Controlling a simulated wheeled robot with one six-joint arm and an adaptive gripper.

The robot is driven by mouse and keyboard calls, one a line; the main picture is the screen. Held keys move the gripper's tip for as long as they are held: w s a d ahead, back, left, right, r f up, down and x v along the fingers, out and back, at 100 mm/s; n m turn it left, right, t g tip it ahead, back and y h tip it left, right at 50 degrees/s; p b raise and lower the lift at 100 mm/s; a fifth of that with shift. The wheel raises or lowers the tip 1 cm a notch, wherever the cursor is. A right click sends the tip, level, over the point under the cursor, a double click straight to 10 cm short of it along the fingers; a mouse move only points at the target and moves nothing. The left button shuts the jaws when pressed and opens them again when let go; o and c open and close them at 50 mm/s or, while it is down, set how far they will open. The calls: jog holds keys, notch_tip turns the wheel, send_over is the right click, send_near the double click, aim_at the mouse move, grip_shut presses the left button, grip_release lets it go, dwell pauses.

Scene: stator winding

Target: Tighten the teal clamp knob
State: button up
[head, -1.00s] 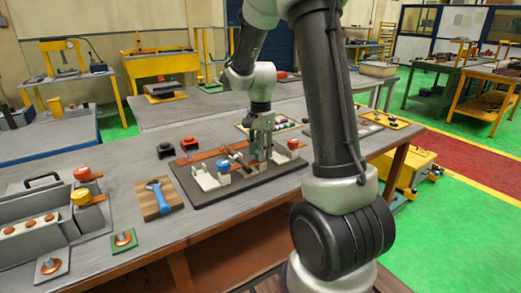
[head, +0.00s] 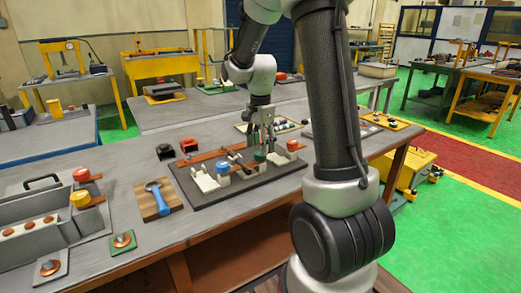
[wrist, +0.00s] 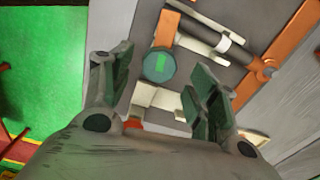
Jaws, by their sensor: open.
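In the head view the teal knob (head: 260,156) shows just below my gripper (head: 262,140). In the wrist view my gripper (wrist: 160,78) is open, with green-grey fingers apart on either side of the knob. The fingers appear above the knob and clear of it; nothing is held. A blue knob (head: 223,167) and a red knob (head: 292,145) stand on the same fixture.
White blocks and an orange bar with a grey rod (wrist: 233,47) lie close to the teal knob. A blue-handled tool on a wooden board (head: 155,200) and a grey tray (head: 35,236) are on the left. The bench's front edge is near my arm.

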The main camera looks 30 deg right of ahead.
notch_tip(320, 180, up, 10)
jog(key=shift+f, duration=0.15)
dwell(0.6)
jog(key=s+a+r+n+t, duration=0.2)
jog(key=s+n, duration=0.6)
jog(key=s, duration=0.3)
jog(key=s+a+r+n+t, duration=0.1)
jog(key=s+a+n+t, duration=0.1)
jog(key=s+n, duration=0.6)
jog(key=shift+s+a+r+n, duration=0.35)
jog(key=shift+s+a, duration=0.25)
jog(key=shift+s, duration=1.7)
